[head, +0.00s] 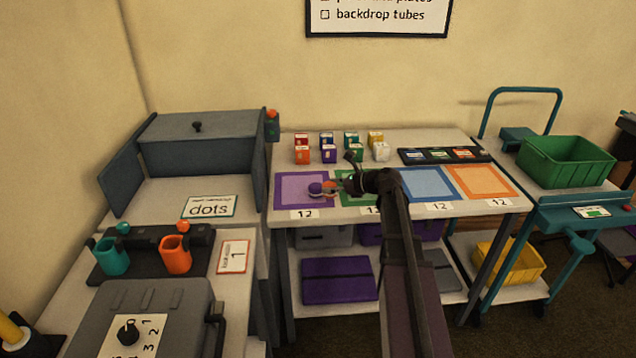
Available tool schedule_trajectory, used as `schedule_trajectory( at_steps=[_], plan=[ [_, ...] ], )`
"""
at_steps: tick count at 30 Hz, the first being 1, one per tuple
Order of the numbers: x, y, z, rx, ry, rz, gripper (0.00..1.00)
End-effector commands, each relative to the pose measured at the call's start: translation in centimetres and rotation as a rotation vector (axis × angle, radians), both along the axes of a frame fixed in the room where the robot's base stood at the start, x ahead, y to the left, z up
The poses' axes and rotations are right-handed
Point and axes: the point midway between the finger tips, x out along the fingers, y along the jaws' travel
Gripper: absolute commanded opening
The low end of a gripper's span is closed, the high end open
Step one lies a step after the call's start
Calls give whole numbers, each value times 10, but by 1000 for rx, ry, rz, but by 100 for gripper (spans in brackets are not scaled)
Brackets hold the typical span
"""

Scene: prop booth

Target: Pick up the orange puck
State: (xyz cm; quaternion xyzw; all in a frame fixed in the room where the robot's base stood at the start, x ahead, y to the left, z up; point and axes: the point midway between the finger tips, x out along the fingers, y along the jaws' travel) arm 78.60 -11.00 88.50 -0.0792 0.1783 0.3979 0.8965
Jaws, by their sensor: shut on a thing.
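The orange puck (330,189) is small in the head view, at the right edge of the purple square (301,204) on the middle table. My gripper (338,186) reaches in from the right and is shut on the orange puck. A purple round piece (315,189) is close beside the puck on its left; I cannot tell whether they touch. My gripper and arm hide part of the green square (352,200). Whether the puck rests on the table or is slightly raised is too small to tell.
Several small coloured boxes (329,154) stand behind the squares. The blue square (427,184) and orange square (480,181) are bare. A dark tray (444,156) lies behind them. A green crate (566,161) sits on the teal cart at right. A grey open cabinet (200,150) stands left.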

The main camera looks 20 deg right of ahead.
Motion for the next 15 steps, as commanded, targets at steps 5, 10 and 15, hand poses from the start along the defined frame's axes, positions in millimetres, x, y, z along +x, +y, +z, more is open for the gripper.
schedule_trajectory(
  at_steps=[5, 10, 15],
  plan=[
    [-10, -13, 2, 0, 0, -2, 15],
    [-13, -17, 2, 1, 1, 0, 15],
    [-13, -17, 2, 1, 1, 0, 15]
  ],
)
